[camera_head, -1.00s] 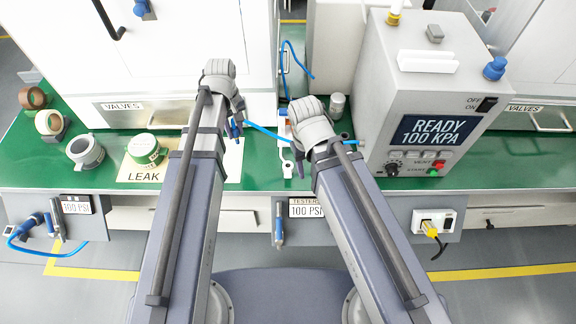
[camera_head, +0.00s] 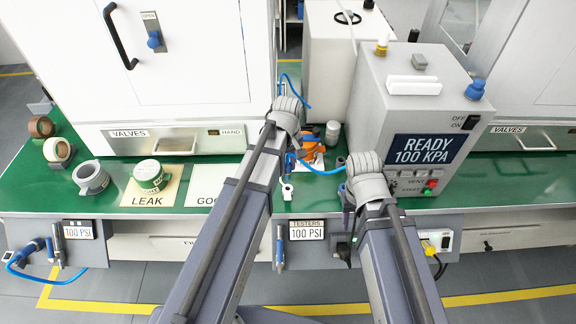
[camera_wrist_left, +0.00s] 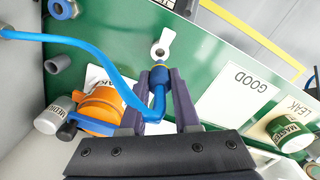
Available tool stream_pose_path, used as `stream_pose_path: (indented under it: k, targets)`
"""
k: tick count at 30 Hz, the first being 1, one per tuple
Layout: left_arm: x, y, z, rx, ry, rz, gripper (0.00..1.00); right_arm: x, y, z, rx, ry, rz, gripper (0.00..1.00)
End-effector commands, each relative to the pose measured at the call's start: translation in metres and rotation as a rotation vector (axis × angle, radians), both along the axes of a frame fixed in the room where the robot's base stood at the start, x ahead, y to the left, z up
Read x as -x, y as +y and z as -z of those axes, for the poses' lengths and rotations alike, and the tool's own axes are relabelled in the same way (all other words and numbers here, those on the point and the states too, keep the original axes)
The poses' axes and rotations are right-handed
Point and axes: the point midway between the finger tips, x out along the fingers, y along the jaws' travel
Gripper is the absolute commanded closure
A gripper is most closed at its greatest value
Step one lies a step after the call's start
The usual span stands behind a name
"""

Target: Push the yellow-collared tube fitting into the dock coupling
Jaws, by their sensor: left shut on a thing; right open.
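My left gripper (camera_head: 291,162) is above the bench in front of the orange part. In the left wrist view its fingers (camera_wrist_left: 158,84) are shut on the blue tube fitting (camera_wrist_left: 158,76), at the bent end of a blue tube (camera_wrist_left: 75,41). The tube also shows in the head view (camera_head: 318,171), running right toward the tester. A grey round stub (camera_wrist_left: 57,63), possibly the dock coupling, shows apart from the fitting in the left wrist view. My right gripper (camera_head: 347,205) is open by the tester's front left, mostly hidden by its wrist.
The grey tester (camera_head: 368,110) stands at the right. An orange part (camera_head: 312,148) and a grey cylinder (camera_head: 332,132) stand behind my left gripper. A small white part (camera_head: 287,190) lies in front. LEAK (camera_head: 145,200) and GOOD (camera_head: 203,198) mats lie to the left.

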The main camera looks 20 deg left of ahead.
Motion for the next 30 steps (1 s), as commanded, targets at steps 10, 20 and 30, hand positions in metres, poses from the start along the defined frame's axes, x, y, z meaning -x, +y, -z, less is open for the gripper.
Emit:
stream_pose_path:
  k: [10,20,30]
  targets:
    - [0.0,0.0,0.001,0.0,0.0,0.0,1.0,0.0,0.0,0.001,0.0,0.0,0.0,0.5]
    - [0.0,0.0,0.017,0.0,0.0,0.0,1.0,0.0,0.0,0.017,0.0,0.0,0.0,0.5]
    - [0.0,0.0,0.045,0.0,0.0,0.0,1.0,0.0,0.0,0.045,0.0,0.0,0.0,0.5]
